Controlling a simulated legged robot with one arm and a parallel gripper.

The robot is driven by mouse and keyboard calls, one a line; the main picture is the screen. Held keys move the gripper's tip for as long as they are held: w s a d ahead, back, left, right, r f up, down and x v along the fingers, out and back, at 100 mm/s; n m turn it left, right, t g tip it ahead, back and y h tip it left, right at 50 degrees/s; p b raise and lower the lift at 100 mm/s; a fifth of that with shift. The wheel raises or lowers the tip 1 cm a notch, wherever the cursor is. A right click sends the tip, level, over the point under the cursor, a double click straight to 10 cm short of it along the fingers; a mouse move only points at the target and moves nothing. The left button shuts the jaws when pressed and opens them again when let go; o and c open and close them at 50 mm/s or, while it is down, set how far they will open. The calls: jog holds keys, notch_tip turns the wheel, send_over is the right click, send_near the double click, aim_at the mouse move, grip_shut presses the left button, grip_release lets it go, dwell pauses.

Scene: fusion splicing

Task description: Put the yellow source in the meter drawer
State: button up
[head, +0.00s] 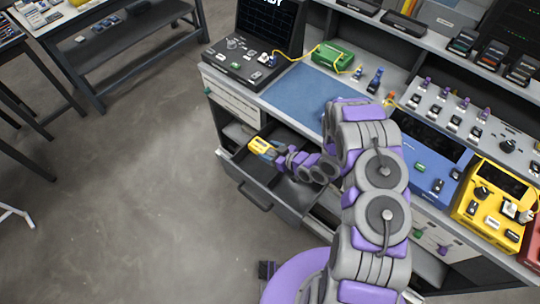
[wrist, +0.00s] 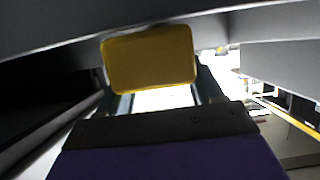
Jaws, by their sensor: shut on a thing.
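The yellow source (head: 261,146) is a small yellow box at the end of my arm in the head view. My gripper (head: 274,152) is shut on it. In the wrist view the yellow source (wrist: 150,60) shows as a rounded yellow block between the fingers of my gripper (wrist: 155,100). The meter drawer (head: 262,192) is a grey drawer pulled out from the bench front. The source is over the drawer's opening, toward its back left part. I cannot tell whether it touches the drawer. My arm hides the drawer's right part.
The bench holds a blue mat (head: 305,95), a green box (head: 333,57) with a yellow cable, and a black instrument (head: 240,62) with a screen. A yellow device (head: 490,195) stands at the right. White drawers (head: 232,98) are shut above the open one.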

jog(key=shift+w+f, duration=0.1)
jog(key=shift+f, duration=1.2)
jog(key=shift+b, duration=0.3)
jog(key=shift+f, duration=0.45)
jog(key=shift+f, duration=0.15)
jog(key=o, duration=1.2)
jog(key=shift+o, duration=0.2)
